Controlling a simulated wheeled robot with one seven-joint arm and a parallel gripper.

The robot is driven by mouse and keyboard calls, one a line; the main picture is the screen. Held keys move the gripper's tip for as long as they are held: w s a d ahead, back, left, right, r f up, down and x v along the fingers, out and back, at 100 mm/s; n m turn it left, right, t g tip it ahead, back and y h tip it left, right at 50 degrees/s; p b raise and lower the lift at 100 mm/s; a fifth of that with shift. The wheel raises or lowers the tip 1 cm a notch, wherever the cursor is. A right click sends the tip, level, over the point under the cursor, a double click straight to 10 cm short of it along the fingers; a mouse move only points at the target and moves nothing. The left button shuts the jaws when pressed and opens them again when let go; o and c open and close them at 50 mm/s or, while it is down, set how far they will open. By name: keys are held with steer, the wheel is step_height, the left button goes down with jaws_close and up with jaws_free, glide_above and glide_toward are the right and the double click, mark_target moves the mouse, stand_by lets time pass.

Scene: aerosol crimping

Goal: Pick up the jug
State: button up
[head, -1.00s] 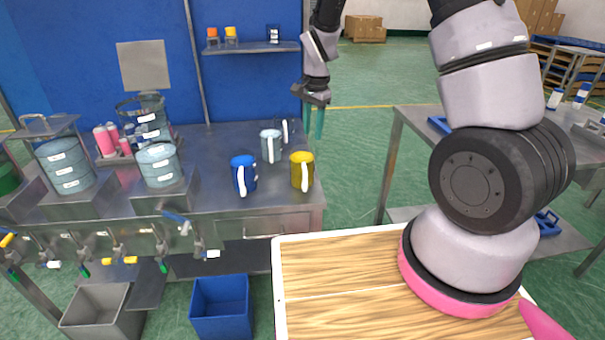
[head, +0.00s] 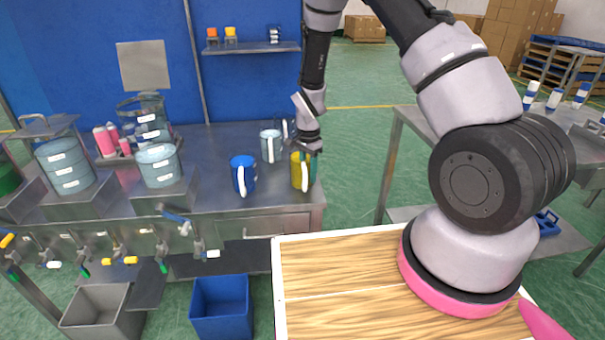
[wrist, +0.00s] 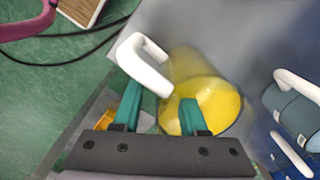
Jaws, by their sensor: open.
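A yellow jug (head: 296,172) with a white handle stands upright at the bench's right front edge. It fills the middle of the wrist view (wrist: 222,98), its white handle (wrist: 143,60) at upper left. My gripper (head: 310,168) is at this jug, and its teal fingers are open and empty. In the wrist view the gripper (wrist: 158,110) has one finger below the handle and the other overlapping the yellow body. I cannot tell whether they touch it. A blue jug (head: 237,172) and a grey-blue jug (head: 265,147) stand nearby; another is partly hidden behind.
The metal bench (head: 215,140) also carries grey-blue drums (head: 158,167) and pink bottles (head: 104,141) at left. A shelf (head: 250,48) hangs above. A wooden-topped surface (head: 345,275) lies in front. Another table stands at right, with a gap of floor between.

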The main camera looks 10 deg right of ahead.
steer(key=shift+f, duration=0.8)
jaws_close()
stand_by(0.8)
